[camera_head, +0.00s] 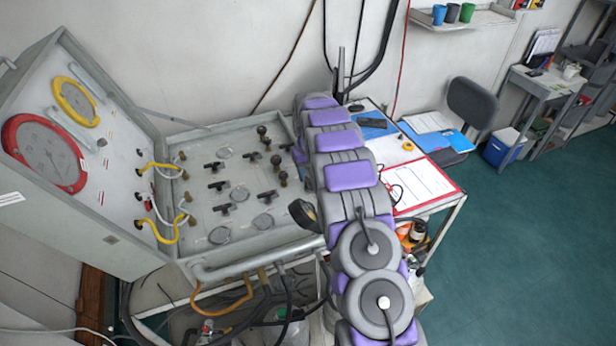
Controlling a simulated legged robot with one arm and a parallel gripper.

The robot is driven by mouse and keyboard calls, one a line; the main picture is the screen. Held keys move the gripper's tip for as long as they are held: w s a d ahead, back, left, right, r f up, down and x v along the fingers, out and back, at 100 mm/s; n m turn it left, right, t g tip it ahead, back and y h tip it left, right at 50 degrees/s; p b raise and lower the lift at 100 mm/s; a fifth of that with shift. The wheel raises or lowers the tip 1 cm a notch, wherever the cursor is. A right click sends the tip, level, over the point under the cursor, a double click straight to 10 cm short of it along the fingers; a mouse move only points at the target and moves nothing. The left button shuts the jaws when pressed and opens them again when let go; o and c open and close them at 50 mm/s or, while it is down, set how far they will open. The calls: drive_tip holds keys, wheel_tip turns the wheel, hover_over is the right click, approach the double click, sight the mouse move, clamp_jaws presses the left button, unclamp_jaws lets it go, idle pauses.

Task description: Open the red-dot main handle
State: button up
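The air panel (205,222) is an open grey case with its gauge lid raised at the left. Several black T-shaped handles, one of them a handle in the left row (218,186), stand on its flat face. A red dot is too small to make out, so I cannot tell which is the main handle. My arm reaches from the lower right over the panel's right edge and hides part of it. A dark rounded piece (304,214) sticks out left of the arm over the panel; it may be part of my gripper. The fingers are not clearly visible.
The lid carries a red-rimmed gauge (45,152), a yellow-rimmed gauge (76,101) and yellow hoses (163,233). Hoses hang below the panel's front. A table with papers and a red-edged clipboard (418,186) stands right. Green floor (540,250) is clear at the right.

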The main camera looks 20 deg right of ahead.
sight(308, 182)
wheel_tip(308, 182, up, 15)
idle(0.3)
drive_tip(key=shift+r, duration=0.1)
idle(0.4)
drive_tip(key=shift+g, duration=0.5)
drive_tip(key=s+a+r+b, duration=0.1)
drive_tip(key=s+a, duration=0.2)
drive_tip(key=s, duration=0.4)
drive_tip(key=s+a+r+b, duration=0.2)
drive_tip(key=s+a, duration=0.2)
drive_tip(key=s, duration=0.4)
drive_tip(key=s+a+r+b, duration=0.2)
drive_tip(key=s+a, duration=0.1)
drive_tip(key=s, duration=0.5)
drive_tip(key=shift+a, duration=0.2)
drive_tip(key=s+a+f+b, duration=0.1)
drive_tip(key=s+f, duration=0.2)
drive_tip(key=s, duration=0.6)
drive_tip(key=s+a+f+b, duration=0.2)
drive_tip(key=s+f, duration=0.1)
drive_tip(key=s, duration=0.7)
drive_tip(key=s+a+f+b, duration=0.1)
drive_tip(key=s+a+f, duration=0.1)
drive_tip(key=s, duration=0.7)
drive_tip(key=shift+s+f+n+g+b, duration=0.3)
drive_tip(key=shift+s+f+g+b, duration=0.1)
drive_tip(key=shift+f, duration=0.45)
